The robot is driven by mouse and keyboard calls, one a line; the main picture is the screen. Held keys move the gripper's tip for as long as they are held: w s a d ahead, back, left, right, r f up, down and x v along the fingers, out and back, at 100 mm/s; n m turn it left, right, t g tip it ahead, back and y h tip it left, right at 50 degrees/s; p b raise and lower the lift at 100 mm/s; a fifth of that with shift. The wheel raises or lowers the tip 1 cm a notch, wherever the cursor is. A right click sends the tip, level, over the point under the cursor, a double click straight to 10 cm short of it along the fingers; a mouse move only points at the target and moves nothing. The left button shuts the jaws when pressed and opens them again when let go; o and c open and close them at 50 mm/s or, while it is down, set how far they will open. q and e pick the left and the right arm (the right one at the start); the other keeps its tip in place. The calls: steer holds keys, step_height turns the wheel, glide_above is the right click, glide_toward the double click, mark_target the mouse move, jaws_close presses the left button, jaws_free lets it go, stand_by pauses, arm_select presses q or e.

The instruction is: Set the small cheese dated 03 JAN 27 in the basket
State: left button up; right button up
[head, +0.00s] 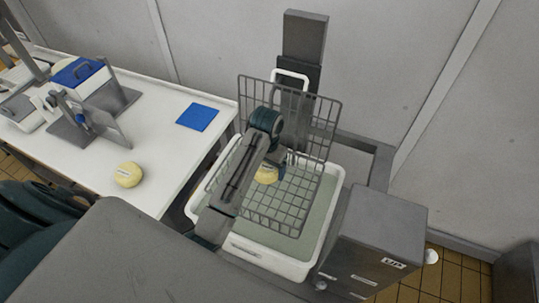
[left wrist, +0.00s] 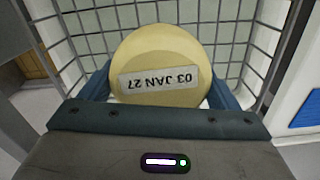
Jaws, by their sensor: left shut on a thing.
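The small cheese dated 03 JAN 27 (left wrist: 155,50) is pale yellow and round, with its label upside down in the left wrist view. My left gripper (left wrist: 158,92) is shut on it, one finger at each side. In the head view the cheese (head: 266,174) is partly hidden behind my left gripper (head: 273,167). The grey wire basket (head: 285,210) stands in a white tub, and the cheese is over or within it; I cannot tell whether it touches the basket floor. My right gripper is not in view.
Another yellow cheese (head: 128,175) lies on the white table (head: 165,150) at left, near a blue square (head: 198,117) and a slicer-like device (head: 90,120). The white tub (head: 272,262) holds greyish liquid. A grey box (head: 378,240) stands right of it.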

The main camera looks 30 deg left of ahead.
mark_target(267, 188)
arm_select(q)
step_height(267, 188, down, 3)
steer(key=shift+w+r+b, duration=0.1)
steer(key=shift+b, duration=0.25)
steer(key=shift+s+f, duration=0.2)
steer(key=shift+f, duration=0.45)
steer(key=shift+f+b, duration=0.4)
steer(key=shift+f, duration=0.45)
steer(key=shift+w+f, duration=0.15)
steer(key=shift+f, duration=0.8)
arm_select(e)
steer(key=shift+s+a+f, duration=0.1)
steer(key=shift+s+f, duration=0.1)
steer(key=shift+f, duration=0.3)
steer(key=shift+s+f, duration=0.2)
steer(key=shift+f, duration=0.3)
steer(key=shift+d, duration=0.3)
arm_select(q)
steer(key=shift+f, duration=0.45)
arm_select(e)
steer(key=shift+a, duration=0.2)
arm_select(q)
steer(key=shift+f, duration=0.35)
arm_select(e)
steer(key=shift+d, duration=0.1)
